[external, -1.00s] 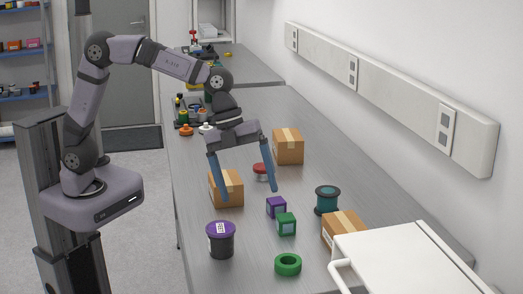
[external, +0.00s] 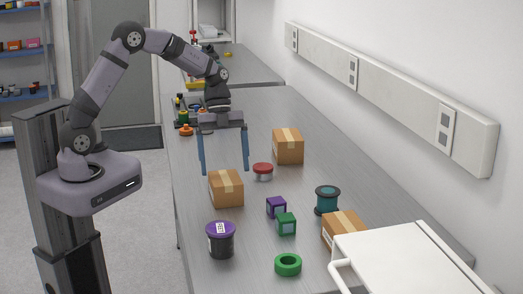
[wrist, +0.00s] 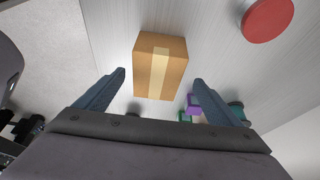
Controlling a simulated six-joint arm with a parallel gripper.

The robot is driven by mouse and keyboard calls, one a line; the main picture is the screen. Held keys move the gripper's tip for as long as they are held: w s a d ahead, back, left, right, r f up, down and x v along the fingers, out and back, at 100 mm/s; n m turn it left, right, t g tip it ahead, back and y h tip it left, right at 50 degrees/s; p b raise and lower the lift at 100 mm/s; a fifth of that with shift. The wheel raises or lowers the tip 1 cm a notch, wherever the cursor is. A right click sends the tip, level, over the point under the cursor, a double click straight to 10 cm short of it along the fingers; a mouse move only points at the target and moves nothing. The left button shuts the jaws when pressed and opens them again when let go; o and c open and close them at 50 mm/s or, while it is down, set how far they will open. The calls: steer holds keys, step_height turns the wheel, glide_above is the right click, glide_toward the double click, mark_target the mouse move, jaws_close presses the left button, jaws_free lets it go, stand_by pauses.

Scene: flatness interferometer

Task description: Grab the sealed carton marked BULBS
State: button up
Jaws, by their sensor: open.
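Three brown taped cartons are on the bench; I cannot read BULBS on any of them. One carton (external: 226,189) stands near the left edge, another carton (external: 288,147) stands farther back, and a third carton (external: 341,228) is at the right front, partly hidden by a white lid. My gripper (external: 224,171) is open and empty, pointing down above and just behind the left carton. In the wrist view, that left carton (wrist: 160,68) lies ahead, between the lines of the two blue fingers, with tape along its top. My gripper (wrist: 160,82) does not touch it.
A red-topped round container (external: 263,170) sits right of the left carton. A purple box (external: 276,206), green box (external: 286,224), teal spool (external: 327,200), purple-lidded tub (external: 221,240) and green ring (external: 288,264) stand nearer the front. A white lidded unit (external: 405,262) fills the right front corner.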

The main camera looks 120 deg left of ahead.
mark_target(224, 176)
steer(key=shift+p+x, duration=0.3)
steer(key=shift+x, duration=0.6)
steer(key=shift+w+d+f+p, duration=0.1)
steer(key=shift+d+f+p, duration=0.25)
steer(key=shift+p, duration=0.15)
steer(key=p+x, duration=0.1)
steer(key=x, duration=0.2)
steer(key=shift+f+p, duration=0.1)
steer(key=shift+p, duration=0.2)
steer(key=shift+d+f, duration=0.1)
steer(key=shift+f, duration=0.5)
steer(key=shift+f+b, duration=0.2)
steer(key=shift+b, duration=0.25)
steer(key=shift+c, duration=0.3)
steer(key=c, duration=1.2)
